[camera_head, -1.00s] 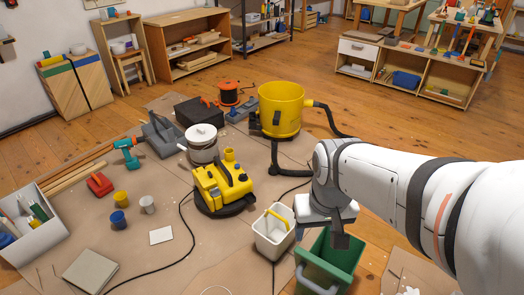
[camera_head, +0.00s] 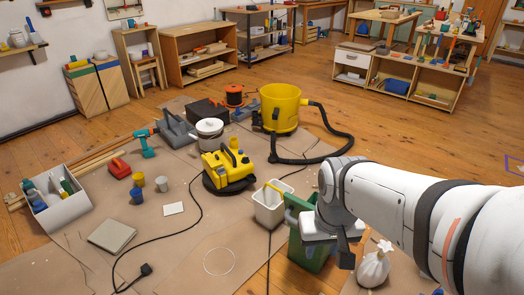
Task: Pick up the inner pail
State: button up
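A white pail (camera_head: 270,212) with a yellow handle or bar across its top stands on the brown floor covering, left of my gripper. A green bin (camera_head: 309,256) with a grey handle stands just right of it. I cannot tell which of these is the inner pail, or whether one sits inside the green bin. My gripper (camera_head: 338,246) hangs over the green bin's right side and hides much of its opening. A dark finger points down there. I cannot see the gap between the fingers or any held thing.
A white tied sack (camera_head: 374,265) stands close right of my gripper. A yellow and black machine (camera_head: 227,170) stands left of the white pail. A yellow tub (camera_head: 280,107) with a black hose (camera_head: 335,148) is behind. Cables lie across the covering (camera_head: 190,260).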

aim_at(269, 201)
jog(key=u, duration=1.7)
jog(key=i, duration=1.8)
jog(key=z, duration=2.65)
jog(key=i, duration=1.05)
jog(key=z, duration=0.1)
